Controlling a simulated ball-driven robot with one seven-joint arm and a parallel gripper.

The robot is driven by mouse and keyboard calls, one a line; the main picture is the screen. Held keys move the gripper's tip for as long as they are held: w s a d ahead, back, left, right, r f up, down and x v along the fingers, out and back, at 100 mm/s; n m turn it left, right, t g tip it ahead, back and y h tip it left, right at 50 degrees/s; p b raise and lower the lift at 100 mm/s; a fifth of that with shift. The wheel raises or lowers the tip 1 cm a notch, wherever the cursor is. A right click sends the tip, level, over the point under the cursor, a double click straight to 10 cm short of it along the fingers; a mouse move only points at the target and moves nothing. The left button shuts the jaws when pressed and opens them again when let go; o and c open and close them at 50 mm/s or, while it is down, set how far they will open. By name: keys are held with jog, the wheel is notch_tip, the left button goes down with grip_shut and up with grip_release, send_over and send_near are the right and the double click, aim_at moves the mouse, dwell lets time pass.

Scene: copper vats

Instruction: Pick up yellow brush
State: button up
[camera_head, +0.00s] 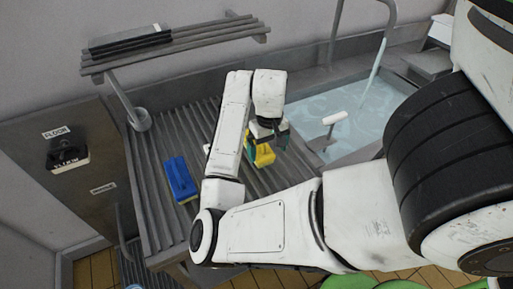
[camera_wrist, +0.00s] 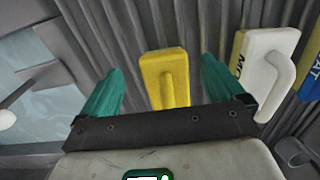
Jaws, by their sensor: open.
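The yellow brush (camera_head: 264,154) lies on the slatted grey rack (camera_head: 150,183), partly hidden by my gripper in the head view. In the wrist view the yellow brush (camera_wrist: 165,78) shows between my two green fingers, with its near end hidden behind the dark gripper bar. My gripper (camera_head: 268,137) is open, and it also shows in the wrist view (camera_wrist: 160,85). One finger is on each side of the brush, with a gap on both sides. Whether the fingertips are level with the brush or above it, I cannot tell.
A white brush (camera_wrist: 264,62) with a handle lies right of the yellow one in the wrist view. A blue brush (camera_head: 180,179) lies left on the rack. A water-filled basin (camera_head: 340,112) is at right. A shelf (camera_head: 180,44) hangs above; a dark brush (camera_head: 67,155) hangs on the left panel.

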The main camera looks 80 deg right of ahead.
aim_at(266, 156)
jog(key=f, duration=0.4)
jog(key=shift+w+f, duration=0.1)
jog(key=shift+w, duration=0.15)
jog(key=c, duration=1.2)
jog(key=shift+o, duration=0.2)
